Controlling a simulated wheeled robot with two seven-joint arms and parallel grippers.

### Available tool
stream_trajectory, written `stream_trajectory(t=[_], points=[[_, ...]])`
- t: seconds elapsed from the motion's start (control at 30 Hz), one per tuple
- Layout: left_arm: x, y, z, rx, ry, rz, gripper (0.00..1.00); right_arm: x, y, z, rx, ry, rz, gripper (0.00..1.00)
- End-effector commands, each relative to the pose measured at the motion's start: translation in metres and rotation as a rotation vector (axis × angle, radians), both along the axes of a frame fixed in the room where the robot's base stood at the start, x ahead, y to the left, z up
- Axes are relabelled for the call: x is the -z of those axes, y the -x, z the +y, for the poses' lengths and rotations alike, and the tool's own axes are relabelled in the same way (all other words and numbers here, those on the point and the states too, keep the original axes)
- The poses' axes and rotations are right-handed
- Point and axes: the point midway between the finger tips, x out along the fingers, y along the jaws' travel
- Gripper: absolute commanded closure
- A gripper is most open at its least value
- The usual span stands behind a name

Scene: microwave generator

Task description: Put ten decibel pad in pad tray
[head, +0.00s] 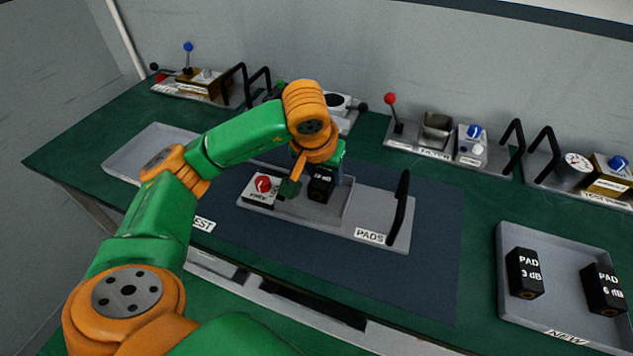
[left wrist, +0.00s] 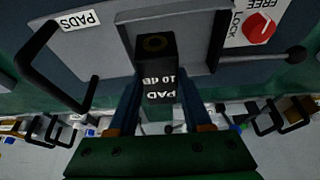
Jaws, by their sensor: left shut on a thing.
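The black ten decibel pad (head: 322,190) is at the grey pad tray (head: 375,206), which carries a PADS label. My left gripper (head: 315,172) is shut on it. In the left wrist view, the pad (left wrist: 155,52) shows its "PAD 10 dB" face between the two fingers of the left gripper (left wrist: 165,98). My wrist hides part of the tray's back. My right gripper is not in view.
Left of the compartment is a red lock knob (head: 264,184); a black handle (head: 400,207) stands at the right. Another tray (head: 511,240) holds the 3 dB pad (head: 524,272) and 6 dB pad (head: 603,289). An empty tray (head: 128,160) lies left. Instrument modules line the back.

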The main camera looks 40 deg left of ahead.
Motion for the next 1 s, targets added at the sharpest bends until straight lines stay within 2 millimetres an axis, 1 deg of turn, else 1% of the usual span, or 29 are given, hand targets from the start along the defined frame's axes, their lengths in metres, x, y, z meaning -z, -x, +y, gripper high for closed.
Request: stream_trajectory(t=[0.07,0.17,0.23,0.3,0.4,0.63,0.73,0.77,0.8,0.87,1.0], points=[[0.012,-0.004,0.012,-0.002,-0.003,0.004,1.0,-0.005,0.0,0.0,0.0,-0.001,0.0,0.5],[0.022,-0.008,0.018,-0.001,0.002,0.001,1.0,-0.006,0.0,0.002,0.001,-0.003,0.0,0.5],[0.032,-0.01,0.026,-0.001,-0.002,0.004,1.0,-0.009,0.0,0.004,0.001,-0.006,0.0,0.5],[0.044,-0.009,0.024,0.003,0.001,0.007,1.0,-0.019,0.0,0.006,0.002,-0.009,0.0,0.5],[0.058,-0.01,0.024,0.002,0.001,0.003,1.0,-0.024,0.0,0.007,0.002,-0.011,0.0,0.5],[0.061,-0.011,0.023,0.003,0.001,-0.002,1.0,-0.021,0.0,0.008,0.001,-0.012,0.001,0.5],[0.065,-0.011,0.023,0.003,0.001,-0.002,1.0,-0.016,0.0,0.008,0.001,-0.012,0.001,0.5],[0.065,-0.011,0.023,0.003,0.001,-0.001,0.48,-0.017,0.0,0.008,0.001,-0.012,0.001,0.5],[0.064,-0.011,0.023,0.003,0.002,-0.001,0.37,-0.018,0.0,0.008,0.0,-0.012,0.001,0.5],[0.064,-0.011,0.023,0.003,0.002,-0.001,0.21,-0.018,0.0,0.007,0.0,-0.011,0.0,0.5],[0.064,-0.011,0.023,0.003,0.002,-0.001,0.21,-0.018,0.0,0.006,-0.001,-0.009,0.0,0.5]])
